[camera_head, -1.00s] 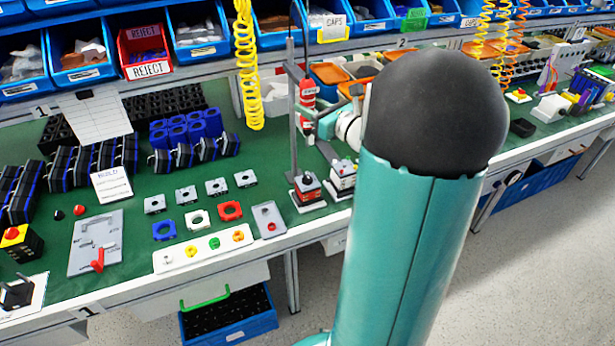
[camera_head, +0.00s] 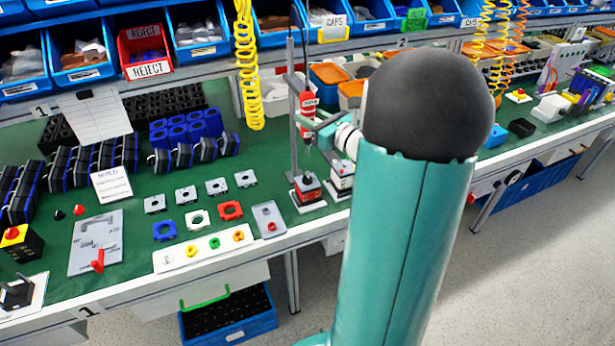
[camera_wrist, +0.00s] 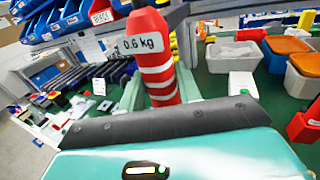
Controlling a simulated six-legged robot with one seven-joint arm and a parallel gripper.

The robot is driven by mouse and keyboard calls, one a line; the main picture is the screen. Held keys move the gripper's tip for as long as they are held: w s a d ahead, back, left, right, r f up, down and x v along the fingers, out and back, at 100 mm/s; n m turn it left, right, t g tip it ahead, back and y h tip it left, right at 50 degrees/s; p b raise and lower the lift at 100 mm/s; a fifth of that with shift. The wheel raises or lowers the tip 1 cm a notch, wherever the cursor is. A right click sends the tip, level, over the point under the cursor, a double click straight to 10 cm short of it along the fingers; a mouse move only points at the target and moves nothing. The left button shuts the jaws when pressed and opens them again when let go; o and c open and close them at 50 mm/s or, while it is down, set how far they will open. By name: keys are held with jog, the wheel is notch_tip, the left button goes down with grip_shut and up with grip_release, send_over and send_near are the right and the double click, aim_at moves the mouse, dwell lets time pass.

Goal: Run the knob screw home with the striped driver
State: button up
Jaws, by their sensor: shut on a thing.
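The red driver (camera_head: 307,104) with white stripes stands upright beside a grey post, its thin bit pointing down. Its striped body and a "0.6 kg" label show large in the wrist view (camera_wrist: 160,72). My gripper (camera_head: 318,129) is shut on the driver; its fingertips are small and partly hidden in the head view. Below the bit is a switch block (camera_head: 308,184) with a red part, on a white base. The gap between bit and block, and the knob screw itself, are too small to make out. A second block (camera_head: 341,184) stands just to the right, partly behind my arm.
A grey post (camera_head: 292,130) stands close to the driver. Orange-lidded bins (camera_head: 330,75) are behind it. Switch plates, coloured rings and a white strip of knobs (camera_head: 203,248) lie to the left. A yellow coiled hose (camera_head: 247,75) hangs at the back.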

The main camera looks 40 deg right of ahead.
jog(key=shift+f, duration=3.7)
dwell(2.2)
